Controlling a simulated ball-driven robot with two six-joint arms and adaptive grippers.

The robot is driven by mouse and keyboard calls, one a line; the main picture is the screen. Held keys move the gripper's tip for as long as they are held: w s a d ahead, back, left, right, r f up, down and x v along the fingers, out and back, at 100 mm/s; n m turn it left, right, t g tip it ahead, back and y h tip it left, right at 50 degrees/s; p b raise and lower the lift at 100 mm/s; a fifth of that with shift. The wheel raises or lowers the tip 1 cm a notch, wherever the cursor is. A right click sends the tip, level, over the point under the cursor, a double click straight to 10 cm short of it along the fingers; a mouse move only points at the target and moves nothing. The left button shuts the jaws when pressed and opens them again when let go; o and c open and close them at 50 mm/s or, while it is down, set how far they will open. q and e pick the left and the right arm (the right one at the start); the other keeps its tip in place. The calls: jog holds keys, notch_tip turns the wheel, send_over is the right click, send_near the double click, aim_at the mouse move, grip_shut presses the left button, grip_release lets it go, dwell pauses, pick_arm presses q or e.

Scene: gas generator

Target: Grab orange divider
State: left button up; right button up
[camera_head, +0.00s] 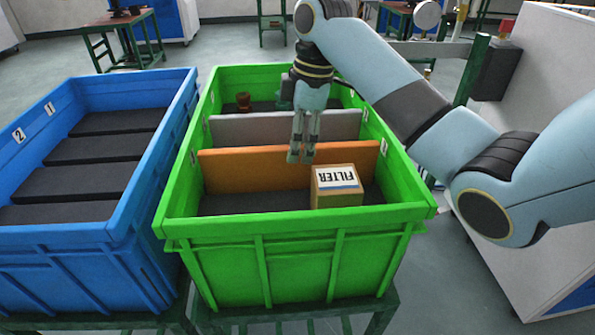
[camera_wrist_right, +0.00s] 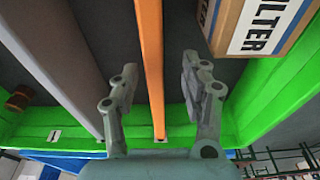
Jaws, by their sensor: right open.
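The orange divider (camera_head: 250,169) stands upright across the green crate (camera_head: 290,240), in front of a grey divider (camera_head: 245,129). My right gripper (camera_head: 301,157) points down over the orange divider's top edge, right of its middle. In the right wrist view the orange divider (camera_wrist_right: 151,60) runs between the two open fingers of the gripper (camera_wrist_right: 155,85), with a gap on each side. I cannot tell how far the fingertips reach down past the edge. My left gripper is not in view.
A FILTER box (camera_head: 337,187) sits in the front compartment, close to the right finger side. A small brown part (camera_head: 243,102) lies in the back compartment. A white cabinet (camera_head: 545,130) is at the right.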

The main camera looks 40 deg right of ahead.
aim_at(291, 171)
jog(key=shift+a+f, duration=0.2)
jog(key=shift+f, duration=0.35)
jog(key=shift+a+f, duration=0.15)
jog(key=shift+f, duration=0.35)
jog(key=f, duration=0.2)
jog(key=w+f, duration=0.1)
jog(key=f, duration=0.2)
jog(key=shift+w+a+f, duration=0.2)
jog(key=shift+f, duration=0.05)
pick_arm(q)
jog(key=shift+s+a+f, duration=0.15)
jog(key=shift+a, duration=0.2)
pick_arm(e)
grip_shut()
